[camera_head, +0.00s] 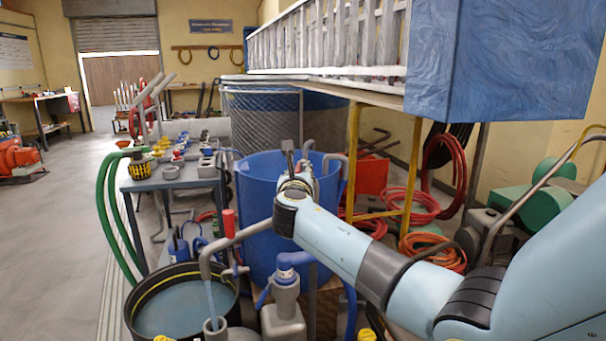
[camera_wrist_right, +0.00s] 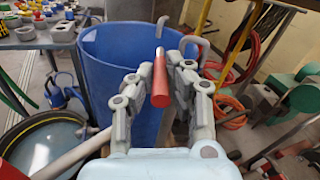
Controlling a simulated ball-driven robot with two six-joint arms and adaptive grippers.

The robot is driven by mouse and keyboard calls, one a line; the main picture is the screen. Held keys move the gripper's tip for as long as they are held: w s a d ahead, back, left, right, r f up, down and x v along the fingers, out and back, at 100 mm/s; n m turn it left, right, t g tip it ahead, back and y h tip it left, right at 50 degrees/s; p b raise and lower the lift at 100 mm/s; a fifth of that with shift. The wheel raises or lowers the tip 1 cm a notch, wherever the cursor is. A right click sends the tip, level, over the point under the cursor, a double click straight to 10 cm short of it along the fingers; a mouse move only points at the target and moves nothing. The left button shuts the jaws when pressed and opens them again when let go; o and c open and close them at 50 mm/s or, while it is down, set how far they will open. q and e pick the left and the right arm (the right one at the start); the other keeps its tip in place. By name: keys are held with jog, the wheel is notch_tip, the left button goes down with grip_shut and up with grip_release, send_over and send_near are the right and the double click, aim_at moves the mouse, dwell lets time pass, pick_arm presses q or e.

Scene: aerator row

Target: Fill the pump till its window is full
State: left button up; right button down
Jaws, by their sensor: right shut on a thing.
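My right gripper (camera_head: 295,175) is over the blue barrel in the head view. In the right wrist view its fingers (camera_wrist_right: 160,85) are closed around a red grip (camera_wrist_right: 160,80) with a grey rod above it. In the head view the gripper mostly hides this grip. A grey pipe (camera_head: 238,237) runs left from below the gripper to a bent spout. A thin bluish stream (camera_head: 211,297) falls from the spout towards an open grey tube (camera_head: 215,324). I cannot make out a pump window or its level. My left gripper is out of view.
The blue barrel (camera_head: 256,205) stands behind the pipe. A black tub of water (camera_head: 133,308) is at lower left. A grey fitting with a blue cap (camera_head: 285,308) stands at the front. A table (camera_head: 150,183) with small parts is at left; hoses (camera_head: 415,205) lie at right.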

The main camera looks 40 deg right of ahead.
jog(key=shift+w+a+m+g+h+b, duration=0.4)
jog(key=shift+m+g+h+b, duration=0.45)
jog(key=shift+g, duration=0.45)
jog(key=shift+w+a+m+g+h+b, duration=0.15)
jog(key=shift+w+m+g+h+b, duration=0.5)
jog(key=shift+m+g+b, duration=0.5)
jog(key=shift+w+a+m+g+h+b, duration=0.35)
jog(key=shift+m+g+h+b, duration=0.4)
jog(key=shift+g, duration=0.7)
jog(key=c, duration=1.3)
grip_release()
jog(key=shift+d+f, duration=0.1)
jog(key=shift+d, duration=0.05)
jog(key=v, duration=1.2)
